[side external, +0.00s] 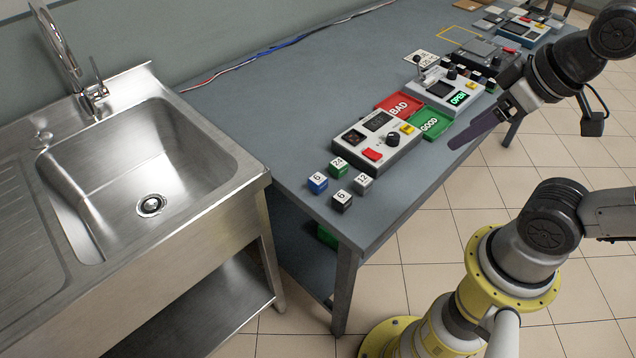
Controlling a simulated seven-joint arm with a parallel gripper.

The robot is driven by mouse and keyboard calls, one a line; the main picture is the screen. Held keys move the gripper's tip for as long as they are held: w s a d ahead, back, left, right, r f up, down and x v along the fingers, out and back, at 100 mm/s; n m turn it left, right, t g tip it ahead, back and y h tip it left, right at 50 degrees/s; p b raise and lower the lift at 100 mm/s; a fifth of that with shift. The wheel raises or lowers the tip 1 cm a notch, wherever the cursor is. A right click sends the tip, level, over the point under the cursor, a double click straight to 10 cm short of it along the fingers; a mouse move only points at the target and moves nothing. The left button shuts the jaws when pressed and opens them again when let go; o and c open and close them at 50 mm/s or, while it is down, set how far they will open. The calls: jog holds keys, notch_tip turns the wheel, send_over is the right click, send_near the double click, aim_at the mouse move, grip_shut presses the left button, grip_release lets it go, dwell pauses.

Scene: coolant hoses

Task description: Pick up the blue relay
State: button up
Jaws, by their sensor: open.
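The blue relay (317,183) is a small cube with a white top marked "6". It sits on the grey table (300,140) near the front left corner, in a group with a green relay (339,167) marked "24", a grey relay (362,183) marked "12" and a black relay (342,201) marked "6". My gripper (456,144) is up and to the right of this group, near the table's right edge beside the green tray. It is open, and I see nothing held in it.
A white tester box (376,140) stands just behind the relays. Behind it are a red "BAD" tray (398,104), a green "GOOD" tray (430,123) and a device with an "OPEN" display (445,92). A steel sink (130,170) adjoins the table's left side. The table left of the tester is clear.

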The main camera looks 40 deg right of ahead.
jog(key=w+r+m, duration=0.5)
jog(key=w+m, duration=0.2)
jog(key=m, duration=0.3)
jog(key=m+g, duration=0.6)
jog(key=m, duration=0.2)
send_over(318, 178)
notch_tip(318, 178, down, 16)
jog(key=f, duration=0.8)
jog(key=shift+s, duration=0.2)
jog(key=shift+w+f, duration=0.15)
jog(key=shift+f, duration=3.05)
grip_shut()
